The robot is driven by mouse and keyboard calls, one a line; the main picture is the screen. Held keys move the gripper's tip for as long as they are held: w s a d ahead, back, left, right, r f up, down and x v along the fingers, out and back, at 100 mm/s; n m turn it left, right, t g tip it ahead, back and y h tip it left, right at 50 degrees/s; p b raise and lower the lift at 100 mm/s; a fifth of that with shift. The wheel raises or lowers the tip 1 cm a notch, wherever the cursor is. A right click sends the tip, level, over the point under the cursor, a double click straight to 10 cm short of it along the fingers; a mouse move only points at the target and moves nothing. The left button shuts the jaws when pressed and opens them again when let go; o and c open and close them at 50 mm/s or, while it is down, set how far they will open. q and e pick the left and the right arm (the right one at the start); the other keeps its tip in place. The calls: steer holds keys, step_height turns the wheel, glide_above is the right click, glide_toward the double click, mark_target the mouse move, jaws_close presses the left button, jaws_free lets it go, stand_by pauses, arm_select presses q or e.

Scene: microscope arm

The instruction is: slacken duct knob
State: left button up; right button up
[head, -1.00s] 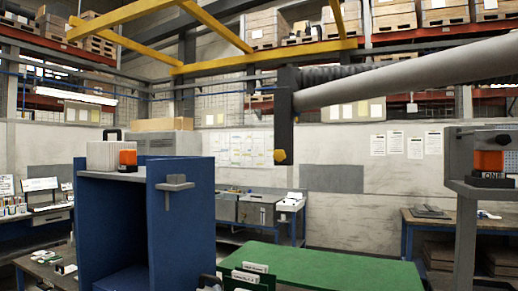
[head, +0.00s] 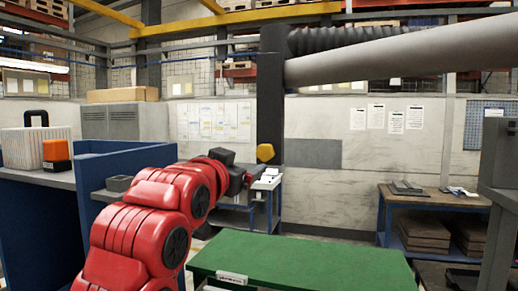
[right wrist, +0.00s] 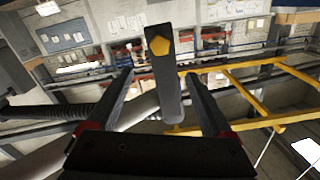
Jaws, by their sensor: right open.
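The yellow duct knob (head: 265,153) sits at the lower end of a dark upright post (head: 270,100) in the head view. A thick grey duct tube (head: 400,62) runs right from that post. My red right arm reaches up, with its gripper (head: 253,172) just left of and below the knob. In the right wrist view, the knob (right wrist: 159,46) shows on the end of the post, ahead of and between the open fingers (right wrist: 158,74). The fingers look empty, and I see no contact with the knob. My left gripper is not in view.
A green-topped bench (head: 300,262) lies below the knob. A blue cabinet (head: 100,165) stands at left, carrying an orange device (head: 56,155) and a pale case. A grey stand (head: 498,190) is at the right edge. The air around the knob looks clear.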

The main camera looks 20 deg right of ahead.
mark_target(264, 153)
steer(key=p+x, duration=0.6)
steer(key=x, duration=0.9)
steer(key=shift+w+d, duration=0.15)
steer(key=shift+d, duration=0.05)
steer(key=shift+w+d+f, duration=0.1)
steer(key=shift+w+d, duration=0.05)
steer(key=shift+w, duration=0.15)
steer(key=shift+s, duration=0.1)
